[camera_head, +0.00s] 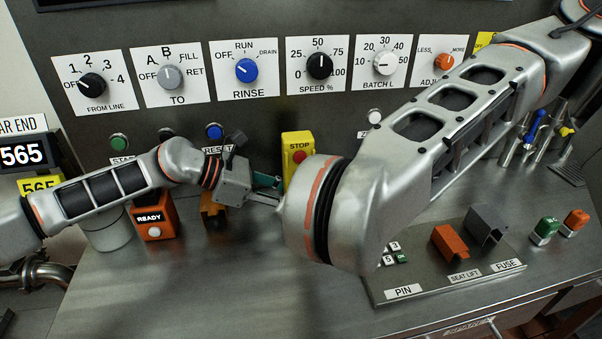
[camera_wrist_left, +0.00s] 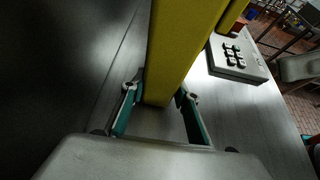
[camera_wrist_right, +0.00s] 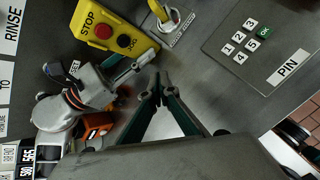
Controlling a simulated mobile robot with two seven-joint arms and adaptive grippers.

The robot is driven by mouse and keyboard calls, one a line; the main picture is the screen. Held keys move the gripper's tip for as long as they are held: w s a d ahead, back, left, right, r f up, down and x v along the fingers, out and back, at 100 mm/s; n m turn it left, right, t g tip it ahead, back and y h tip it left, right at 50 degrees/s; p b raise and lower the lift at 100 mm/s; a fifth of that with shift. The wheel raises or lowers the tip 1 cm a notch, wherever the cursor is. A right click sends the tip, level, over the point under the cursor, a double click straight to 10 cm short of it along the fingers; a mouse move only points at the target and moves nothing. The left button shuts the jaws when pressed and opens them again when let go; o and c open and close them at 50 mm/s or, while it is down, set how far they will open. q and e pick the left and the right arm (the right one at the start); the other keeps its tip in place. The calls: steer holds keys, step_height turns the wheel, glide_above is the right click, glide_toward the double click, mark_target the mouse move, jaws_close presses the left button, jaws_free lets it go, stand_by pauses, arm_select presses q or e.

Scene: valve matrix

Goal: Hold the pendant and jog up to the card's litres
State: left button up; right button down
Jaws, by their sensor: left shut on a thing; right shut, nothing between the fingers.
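The yellow pendant (camera_head: 298,143) stands in front of the panel, its lower part hidden by my right arm. In the right wrist view the pendant (camera_wrist_right: 92,22) shows a red STOP button (camera_wrist_right: 103,31) and a dark button (camera_wrist_right: 124,41). My left gripper (camera_head: 268,192) is shut on the pendant; its yellow body (camera_wrist_left: 180,50) fills the space between the fingers in the left wrist view. My right gripper (camera_wrist_right: 158,88) is shut and empty, its tips apart from the pendant. A black display (camera_head: 22,155) reads 565, and a yellow card (camera_head: 40,184) below it seems to read 565.
Several dials, including BATCH L (camera_head: 385,63), line the panel. An orange READY box (camera_head: 153,220) stands left of the pendant. A PIN keypad (camera_wrist_right: 240,42) and an orange block (camera_head: 449,243) sit on the right. The front middle of the bench (camera_head: 200,290) is clear.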

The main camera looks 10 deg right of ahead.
steer(key=w, duration=0.8)
steer(key=shift+w+d+f, duration=0.1)
stand_by(1.4)
steer(key=shift+w, duration=0.35)
steer(key=shift+w, duration=0.5)
stand_by(0.6)
steer(key=shift+s, duration=0.15)
stand_by(1.0)
steer(key=shift+s, duration=0.8)
steer(key=s, duration=0.5)
